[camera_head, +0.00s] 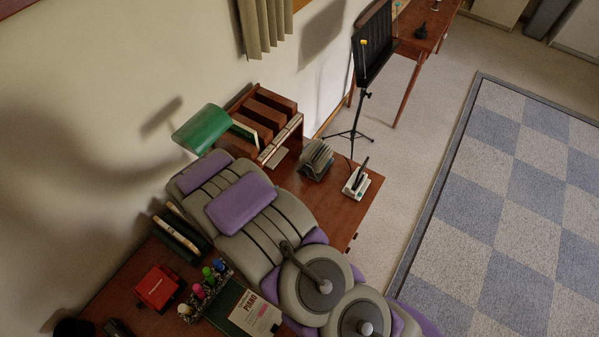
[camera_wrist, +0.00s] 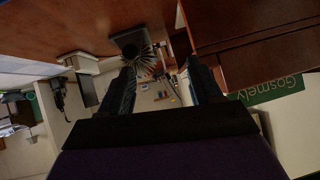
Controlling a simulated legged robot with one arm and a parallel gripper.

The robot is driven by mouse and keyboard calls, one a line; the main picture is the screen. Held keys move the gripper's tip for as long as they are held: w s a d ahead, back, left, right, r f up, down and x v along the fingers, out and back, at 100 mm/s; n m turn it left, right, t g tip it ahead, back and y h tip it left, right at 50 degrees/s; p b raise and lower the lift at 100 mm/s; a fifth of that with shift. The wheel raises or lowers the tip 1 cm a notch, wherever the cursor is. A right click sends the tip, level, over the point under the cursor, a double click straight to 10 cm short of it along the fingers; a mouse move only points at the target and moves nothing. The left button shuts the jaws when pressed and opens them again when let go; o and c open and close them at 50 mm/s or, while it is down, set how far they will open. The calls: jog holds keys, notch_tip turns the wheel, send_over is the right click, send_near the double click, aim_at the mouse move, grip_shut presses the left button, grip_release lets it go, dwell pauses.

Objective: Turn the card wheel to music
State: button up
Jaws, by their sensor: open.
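The card wheel (camera_head: 316,158), a fan of grey cards on a dark stand, sits on the brown wooden desk (camera_head: 345,205) in the head view, right of the wooden shelf. In the wrist view the card wheel (camera_wrist: 132,47) shows beyond my fingers with its cards fanned out, nearer the left finger. My gripper (camera_wrist: 159,68) is open, its two dark fingers apart, and nothing is clearly held. I cannot tell how far the fingertips are from the cards. In the head view my arm crosses the desk and its gripper end is hidden. No card lettering is readable.
A green lamp shade (camera_head: 202,128) and a wooden shelf (camera_head: 272,110) stand behind my arm. A small white device (camera_head: 356,182) sits right of the card wheel. A red box (camera_head: 159,288) and a pen holder (camera_head: 205,291) are at lower left. A music stand (camera_head: 372,45) stands beyond the desk.

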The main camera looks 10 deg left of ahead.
jog(key=s+d+f+t+h, duration=0.2)
jog(key=s+d+h, duration=0.1)
jog(key=d, duration=0.2)
send_near(303, 173)
jog(key=x, duration=0.7)
jog(key=shift+w+d+f+b, duration=0.15)
jog(key=shift+w+d+b, duration=0.05)
jog(key=shift+d+b, duration=0.1)
jog(key=shift+w+a+f, duration=0.1)
jog(key=shift+w+f, duration=0.25)
jog(key=shift+w, duration=0.4)
jog(key=shift+d, duration=0.25)
jog(key=c, duration=0.4)
jog(key=shift+a, duration=0.15)
jog(key=c, duration=0.6)
